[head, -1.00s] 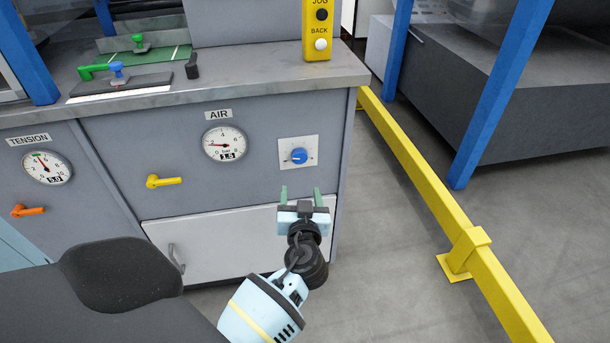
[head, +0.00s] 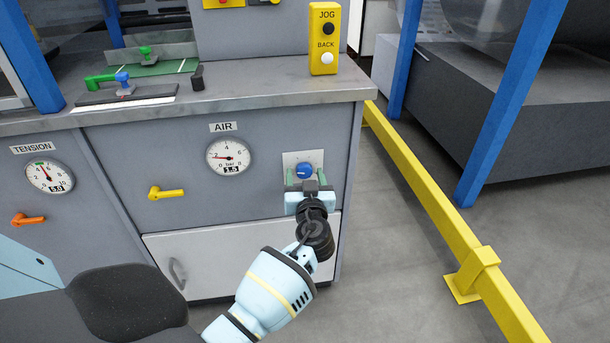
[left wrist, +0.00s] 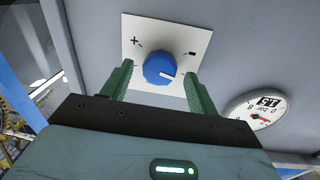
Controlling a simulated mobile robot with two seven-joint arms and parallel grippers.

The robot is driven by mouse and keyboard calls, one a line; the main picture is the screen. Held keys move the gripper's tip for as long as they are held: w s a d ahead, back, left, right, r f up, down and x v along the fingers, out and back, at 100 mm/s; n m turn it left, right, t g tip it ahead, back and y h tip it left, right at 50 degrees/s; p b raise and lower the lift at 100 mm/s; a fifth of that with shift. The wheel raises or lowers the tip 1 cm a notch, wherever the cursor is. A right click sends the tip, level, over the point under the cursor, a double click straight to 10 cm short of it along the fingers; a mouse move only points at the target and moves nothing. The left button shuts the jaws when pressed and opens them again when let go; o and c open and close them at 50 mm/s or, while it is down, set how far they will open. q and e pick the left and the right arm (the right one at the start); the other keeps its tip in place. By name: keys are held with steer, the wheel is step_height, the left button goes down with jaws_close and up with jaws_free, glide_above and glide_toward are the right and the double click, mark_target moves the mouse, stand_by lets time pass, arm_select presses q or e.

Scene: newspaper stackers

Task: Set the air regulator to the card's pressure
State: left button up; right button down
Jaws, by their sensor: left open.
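The air regulator is a blue round knob (head: 304,170) on a pale square plate (head: 291,158) on the grey cabinet front. In the left wrist view the knob (left wrist: 159,69) has a white pointer line, with plus and minus marks on the plate. My left gripper (head: 304,186) is open, its green fingers reaching up toward the knob. In the left wrist view the fingertips (left wrist: 159,72) stand on either side of the knob; contact is not visible. The AIR gauge (head: 228,157) has a red needle near 2 and a small digital readout, seemingly 1.5. No card is identifiable. My right gripper is not visible.
A yellow lever (head: 166,193) sits below the gauge, and a white door (head: 235,258) is below that. The TENSION gauge (head: 50,176) and orange lever (head: 28,219) are at left. A yellow JOG/BACK box (head: 325,40) stands on the counter. A yellow floor rail (head: 425,188) runs at right.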

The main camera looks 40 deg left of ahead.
arm_select(q)
steer(key=shift+w+a, duration=0.3)
steer(key=shift+c, duration=0.2)
steer(key=c, duration=0.9)
steer(key=shift+c, duration=0.2)
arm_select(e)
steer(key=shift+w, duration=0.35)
